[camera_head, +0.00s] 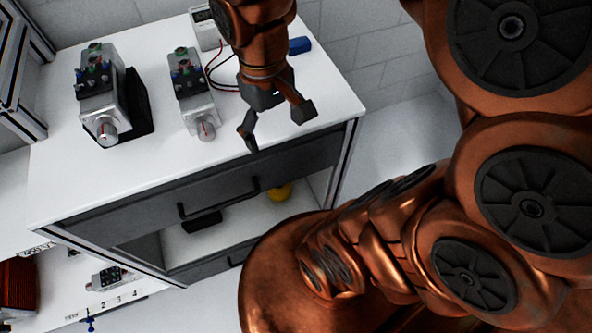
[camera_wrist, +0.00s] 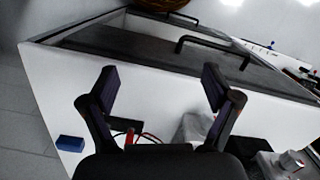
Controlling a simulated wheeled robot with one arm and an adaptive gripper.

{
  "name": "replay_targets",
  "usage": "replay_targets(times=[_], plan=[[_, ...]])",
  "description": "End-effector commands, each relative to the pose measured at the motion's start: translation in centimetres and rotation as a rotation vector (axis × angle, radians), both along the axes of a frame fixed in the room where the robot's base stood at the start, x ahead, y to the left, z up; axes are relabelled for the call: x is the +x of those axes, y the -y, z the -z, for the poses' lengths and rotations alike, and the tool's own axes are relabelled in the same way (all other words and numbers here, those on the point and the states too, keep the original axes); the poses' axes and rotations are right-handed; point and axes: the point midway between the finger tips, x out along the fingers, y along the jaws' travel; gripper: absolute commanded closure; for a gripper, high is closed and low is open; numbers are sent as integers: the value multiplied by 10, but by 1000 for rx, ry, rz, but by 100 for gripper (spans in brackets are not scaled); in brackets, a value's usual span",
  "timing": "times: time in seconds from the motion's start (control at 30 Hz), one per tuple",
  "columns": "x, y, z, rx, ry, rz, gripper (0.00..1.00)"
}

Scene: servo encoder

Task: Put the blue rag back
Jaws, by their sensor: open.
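The blue rag (camera_head: 299,45) is a small, folded-looking blue block on the white bench top, near its far right corner. It also shows in the wrist view (camera_wrist: 70,143) at the lower left, close to the bench edge. My gripper (camera_head: 277,121) is open and empty, over the front edge of the bench, nearer the camera than the rag and apart from it. In the wrist view, my gripper's fingers (camera_wrist: 160,90) are spread, with nothing between them, and the rag lies outside the left finger.
Two grey servo units (camera_head: 101,97) (camera_head: 190,92) stand on the bench, left of my gripper. A white meter (camera_head: 203,28) with red and black leads stands behind. The dark drawer (camera_head: 215,190) looks shut.

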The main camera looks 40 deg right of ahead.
Motion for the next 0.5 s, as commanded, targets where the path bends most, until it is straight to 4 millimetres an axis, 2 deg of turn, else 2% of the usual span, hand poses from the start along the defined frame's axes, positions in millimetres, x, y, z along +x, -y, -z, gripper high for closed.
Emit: replay_targets(times=[0.03,0.1,0.2,0.33,0.5], plan=[[-19,-4,8,-4,-11,2,12],[-39,-8,17,-5,-23,8,12],[-59,-11,27,-7,-30,20,12],[-74,-13,36,-8,-41,31,12],[-78,-13,38,-8,-41,35,12]])
